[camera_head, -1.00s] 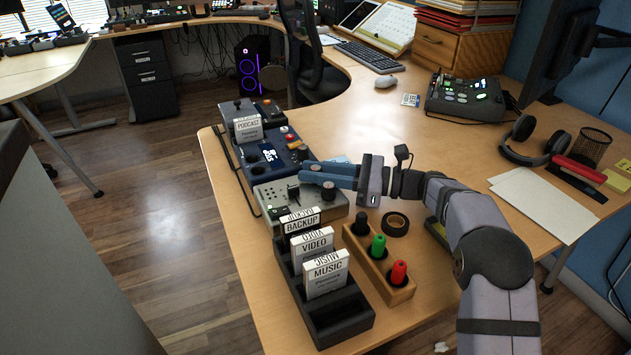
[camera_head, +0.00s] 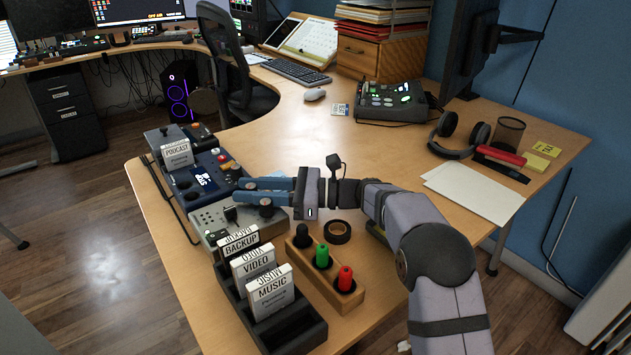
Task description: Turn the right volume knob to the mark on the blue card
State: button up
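A grey control box (camera_head: 205,222) stands at the left edge of the desk. Its right knob (camera_head: 266,208) is dark and sits at the box's right end; a second dark knob (camera_head: 230,214) is to its left. My gripper (camera_head: 240,191) reaches in from the right with its blue fingers over the back of the box, just behind the right knob in the picture. I cannot tell whether the fingers touch the knob or how far apart they are. A pale blue sliver (camera_head: 277,174), perhaps the blue card, shows behind the fingers. No mark on it is readable.
A black rack (camera_head: 309,336) with BACKUP, VIDEO and MUSIC boxes stands in front. A wooden marker holder (camera_head: 345,299) and a tape roll (camera_head: 337,232) lie right of it. A dark blue device (camera_head: 193,181) is behind. The desk middle is clear.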

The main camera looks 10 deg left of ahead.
jog(key=shift+r+n+g+p, duration=0.25)
jog(key=shift+g+p, duration=0.25)
jog(key=shift+p, duration=0.45)
jog(key=n+g+p, duration=0.1)
jog(key=g+p, duration=0.1)
jog(key=p, duration=0.1)
jog(key=shift+w+f+n+h+p, duration=0.1)
jog(key=shift+n+h+p, duration=0.2)
jog(key=shift+n+h, duration=0.1)
jog(key=shift+n+g+p, duration=0.25)
jog(key=shift+g+p, duration=0.25)
jog(key=shift+p, duration=0.1)
